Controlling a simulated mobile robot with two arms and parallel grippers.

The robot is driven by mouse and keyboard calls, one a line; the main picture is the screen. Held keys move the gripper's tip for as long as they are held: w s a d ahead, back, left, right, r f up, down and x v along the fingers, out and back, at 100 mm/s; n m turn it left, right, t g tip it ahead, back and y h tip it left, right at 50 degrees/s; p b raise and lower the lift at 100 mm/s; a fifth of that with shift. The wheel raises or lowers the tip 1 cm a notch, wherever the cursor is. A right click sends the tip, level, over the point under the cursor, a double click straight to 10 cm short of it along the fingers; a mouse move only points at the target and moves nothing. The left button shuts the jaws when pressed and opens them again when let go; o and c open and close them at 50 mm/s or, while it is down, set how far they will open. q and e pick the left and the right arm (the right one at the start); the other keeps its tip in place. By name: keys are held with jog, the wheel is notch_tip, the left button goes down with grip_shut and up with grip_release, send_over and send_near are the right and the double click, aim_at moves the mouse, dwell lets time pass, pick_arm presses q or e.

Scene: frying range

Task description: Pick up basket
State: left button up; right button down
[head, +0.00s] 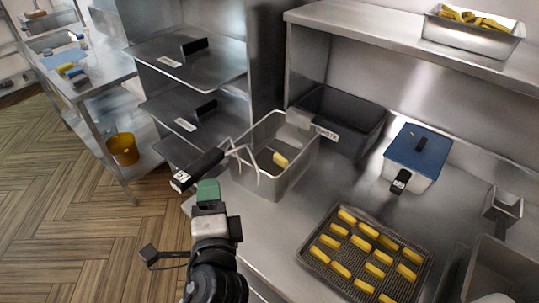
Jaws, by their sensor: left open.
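The basket (300,158) is a grey metal bin-shaped container near the left edge of the steel counter. One yellow piece (280,159) lies inside it. Its wire bracket runs left to a black handle (203,166) with a white tag at the end. My left gripper (208,191), with green fingertip pads, is just below the handle in the picture. It is open; whether it touches the handle cannot be told. My right gripper is not in view.
A tray (316,262) of yellow sticks lies on the counter (270,232) at front right. A dark bin (345,112) and a blue-lidded container (419,150) stand behind. A shelf rack (190,75) is at left. A yellow bucket (123,149) sits under a side table.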

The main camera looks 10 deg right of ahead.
aim_at(211, 167)
pick_arm(q)
jog(key=w, duration=0.4)
jog(key=shift+p, duration=0.4)
jog(key=shift+w+d+r+p, duration=0.15)
jog(key=shift+w+p, duration=0.2)
jog(key=shift+w, duration=0.2)
jog(key=w, duration=0.1)
jog(key=w+p, duration=0.1)
jog(key=w, duration=0.1)
jog(key=shift+w+d+p, duration=0.2)
jog(key=shift+w+p, duration=0.05)
jog(key=shift+p, duration=0.05)
jog(key=shift+w+f, duration=0.2)
jog(key=shift+w, duration=0.2)
jog(key=shift+s, duration=0.1)
jog(key=shift+c, duration=0.3)
jog(key=shift+c, duration=1.1)
grip_shut()
jog(key=shift+r, duration=0.1)
